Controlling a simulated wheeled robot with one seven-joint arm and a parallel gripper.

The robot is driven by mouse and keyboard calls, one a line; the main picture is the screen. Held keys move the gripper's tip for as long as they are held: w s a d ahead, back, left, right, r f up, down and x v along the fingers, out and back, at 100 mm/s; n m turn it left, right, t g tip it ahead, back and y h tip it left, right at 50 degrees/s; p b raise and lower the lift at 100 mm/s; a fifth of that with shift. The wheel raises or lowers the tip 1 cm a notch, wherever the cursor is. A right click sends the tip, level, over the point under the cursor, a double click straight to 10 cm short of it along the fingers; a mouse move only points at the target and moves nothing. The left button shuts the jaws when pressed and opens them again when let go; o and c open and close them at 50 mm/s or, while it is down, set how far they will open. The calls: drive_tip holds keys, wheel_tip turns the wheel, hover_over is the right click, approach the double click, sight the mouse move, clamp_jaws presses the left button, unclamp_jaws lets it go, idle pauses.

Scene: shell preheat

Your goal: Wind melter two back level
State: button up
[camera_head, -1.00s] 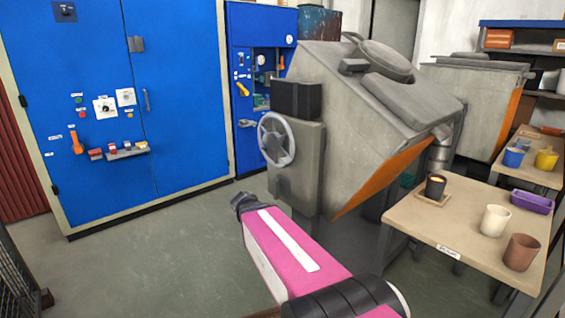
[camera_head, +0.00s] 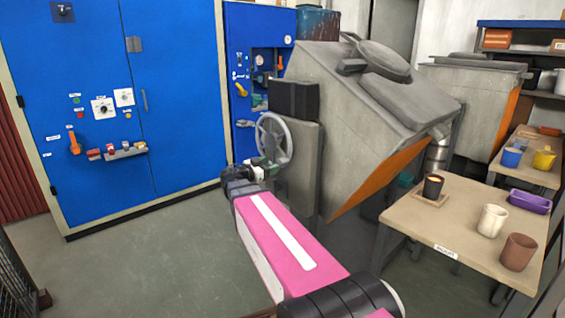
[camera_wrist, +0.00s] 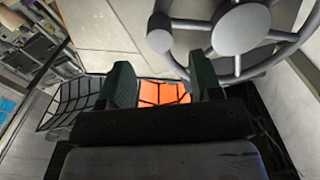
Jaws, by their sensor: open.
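A grey melter (camera_head: 365,110) stands tilted, its orange-edged underside raised toward the right; I see no number on it. A grey spoked handwheel (camera_head: 272,139) is on its near side, below a dark box. My gripper (camera_head: 266,168) is at the lower left part of the wheel. In the wrist view my gripper (camera_wrist: 163,82) is open, its two dark fingers apart with nothing between them. The wheel's hub (camera_wrist: 240,28) and its round grip knob (camera_wrist: 160,36) lie beyond the fingertips. Whether a finger touches the wheel I cannot tell.
A second melter (camera_head: 470,105) stands behind at the right. A wooden table (camera_head: 440,225) with cups, a candle and a purple tray is at the right. A blue cabinet (camera_head: 180,110) with switches fills the left. The floor (camera_head: 150,255) between is clear.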

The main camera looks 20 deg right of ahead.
sight(279, 162)
drive_tip(key=x, duration=0.7)
drive_tip(key=shift+d, duration=0.1)
clamp_jaws()
